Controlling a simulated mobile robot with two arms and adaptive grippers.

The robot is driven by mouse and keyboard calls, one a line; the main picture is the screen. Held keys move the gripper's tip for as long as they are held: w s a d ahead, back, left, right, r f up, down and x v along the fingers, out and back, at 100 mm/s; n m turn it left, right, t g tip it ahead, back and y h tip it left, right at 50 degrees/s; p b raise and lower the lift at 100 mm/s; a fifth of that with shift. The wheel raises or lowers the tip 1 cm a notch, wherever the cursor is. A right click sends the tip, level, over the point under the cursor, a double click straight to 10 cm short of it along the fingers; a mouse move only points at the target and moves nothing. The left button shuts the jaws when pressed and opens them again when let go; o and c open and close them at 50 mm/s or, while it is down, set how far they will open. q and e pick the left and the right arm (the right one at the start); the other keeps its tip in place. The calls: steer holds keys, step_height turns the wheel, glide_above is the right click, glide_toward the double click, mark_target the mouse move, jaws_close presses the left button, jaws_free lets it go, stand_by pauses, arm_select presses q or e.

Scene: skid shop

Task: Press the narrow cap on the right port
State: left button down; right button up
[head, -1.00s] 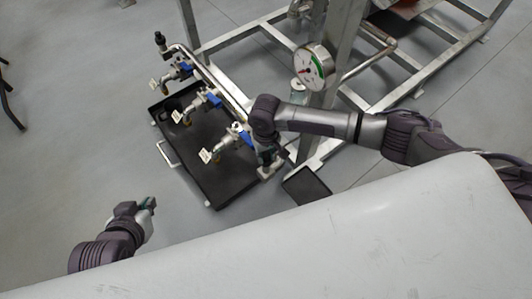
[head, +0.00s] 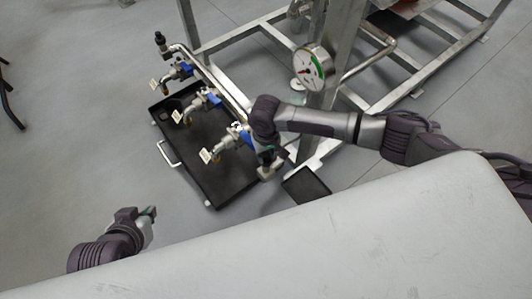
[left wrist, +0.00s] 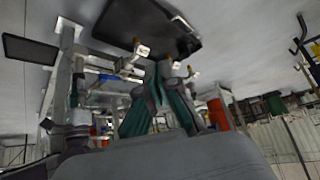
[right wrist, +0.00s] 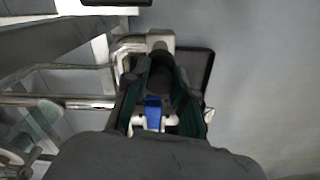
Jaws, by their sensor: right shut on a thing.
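My right gripper (right wrist: 160,72) is shut on a dark round cap (right wrist: 161,78), which shows between its fingers in the right wrist view. Just beyond the cap is the metal end fitting of the pipe, the right port (right wrist: 160,40); in the head view this port (head: 267,172) is directly below my right gripper (head: 266,152). The fingers hide whether the cap is seated on it. My left gripper (head: 151,212) hangs empty at the lower left, away from the pipe; in the left wrist view its fingertips (left wrist: 158,75) are close together.
The pipe (head: 210,75) carries several blue-handled valves with white tags over a black tray (head: 215,180). A black fitting (head: 161,40) tops its far end. A gauge (head: 312,65) is on the steel frame near my right arm. A small dark tray (head: 307,184) lies right of the port.

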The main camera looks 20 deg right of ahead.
arm_select(q)
steer(key=shift+s+a+f+g, duration=0.25)
steer(key=shift+s+g, duration=0.15)
steer(key=shift+s, duration=0.25)
steer(key=shift+s+a+f, duration=0.1)
steer(key=shift+s, duration=0.15)
stand_by(0.4)
arm_select(e)
steer(key=o, duration=1.4)
